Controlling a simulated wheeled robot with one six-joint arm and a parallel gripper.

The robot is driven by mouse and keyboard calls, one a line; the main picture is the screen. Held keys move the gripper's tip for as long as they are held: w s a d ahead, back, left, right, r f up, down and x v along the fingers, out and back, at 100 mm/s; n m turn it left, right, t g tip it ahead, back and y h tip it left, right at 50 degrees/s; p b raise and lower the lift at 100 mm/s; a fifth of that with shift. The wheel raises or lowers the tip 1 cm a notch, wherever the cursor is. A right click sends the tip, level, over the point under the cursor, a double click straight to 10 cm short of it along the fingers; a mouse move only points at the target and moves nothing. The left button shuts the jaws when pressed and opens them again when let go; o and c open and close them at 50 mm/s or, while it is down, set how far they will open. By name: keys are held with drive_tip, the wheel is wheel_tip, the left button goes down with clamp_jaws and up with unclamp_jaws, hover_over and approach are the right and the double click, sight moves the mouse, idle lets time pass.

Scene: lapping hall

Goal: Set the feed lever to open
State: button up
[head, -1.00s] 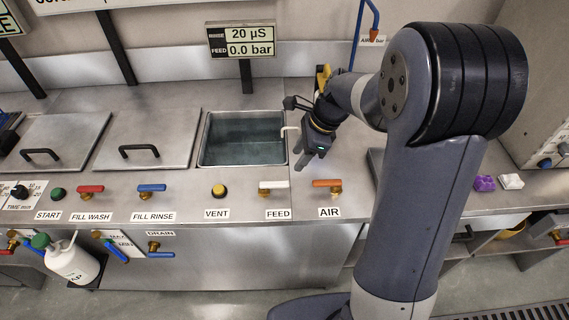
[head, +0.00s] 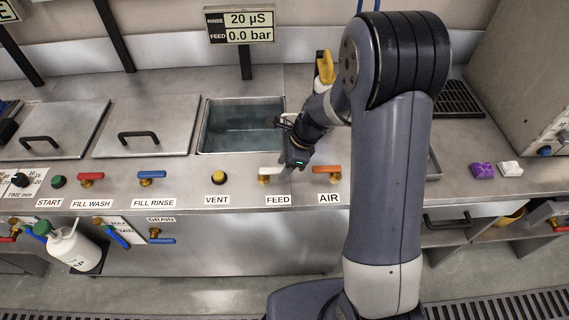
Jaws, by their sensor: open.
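The feed lever (head: 269,171) has a white handle on a brass valve, on the steel counter front just above the FEED label (head: 278,200). Its handle lies sideways, along the panel. My gripper (head: 290,171) points down at the right end of the white handle, close to it. The jaws are open; whether a finger touches the handle cannot be told. The gripper hides part of the space between the feed and air levers. The display (head: 240,24) above the sink reads feed 0.0 bar.
The orange air lever (head: 328,170) is close on the right of my gripper. Behind is an open sink (head: 243,127) with water. Blue fill rinse (head: 151,174) and red fill wash (head: 91,176) levers stand farther left.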

drive_tip(key=shift+c, duration=0.5)
clamp_jaws()
